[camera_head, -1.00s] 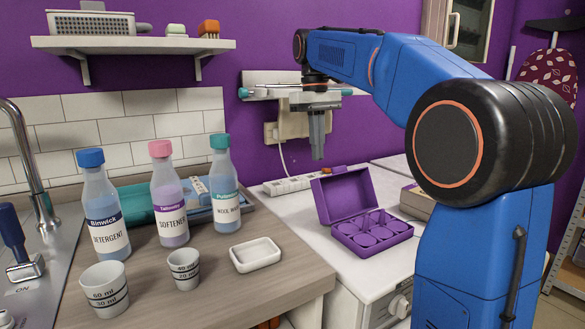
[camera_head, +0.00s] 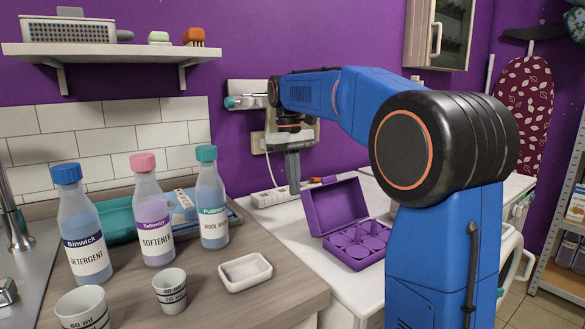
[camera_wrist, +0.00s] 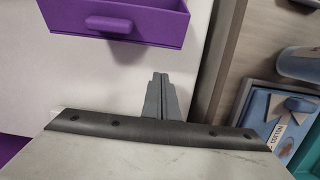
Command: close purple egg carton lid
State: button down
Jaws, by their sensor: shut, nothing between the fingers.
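The purple egg carton (camera_head: 357,246) sits on the white appliance top, with several round cups in its base. Its lid (camera_head: 335,206) stands raised at the back left, tilted up and open. My gripper (camera_head: 293,190) points down behind and left of the lid, its fingers together and empty, apart from the carton. In the wrist view my gripper (camera_wrist: 161,80) shows as closed grey fingers, and part of the purple carton (camera_wrist: 150,22) with a tab shows at the top, clear of the fingertips.
A white power strip (camera_head: 275,196) lies behind the carton near the wall. Bottles (camera_head: 211,200), cups and a white dish (camera_head: 245,272) stand on the wooden counter to the left. The white surface (camera_head: 310,262) left of the carton is clear.

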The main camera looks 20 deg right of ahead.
jog(key=shift+s+d+r, duration=0.1)
jog(key=shift+s+r, duration=0.15)
jog(key=shift+s, duration=0.35)
jog(key=shift+s+d+r, duration=0.15)
jog(key=shift+s+r, duration=0.1)
jog(key=shift+s, duration=0.35)
jog(key=shift+s+d+r, duration=0.1)
jog(key=shift+s+r, duration=0.15)
jog(key=shift+s, duration=0.35)
jog(key=shift+r, duration=0.1)
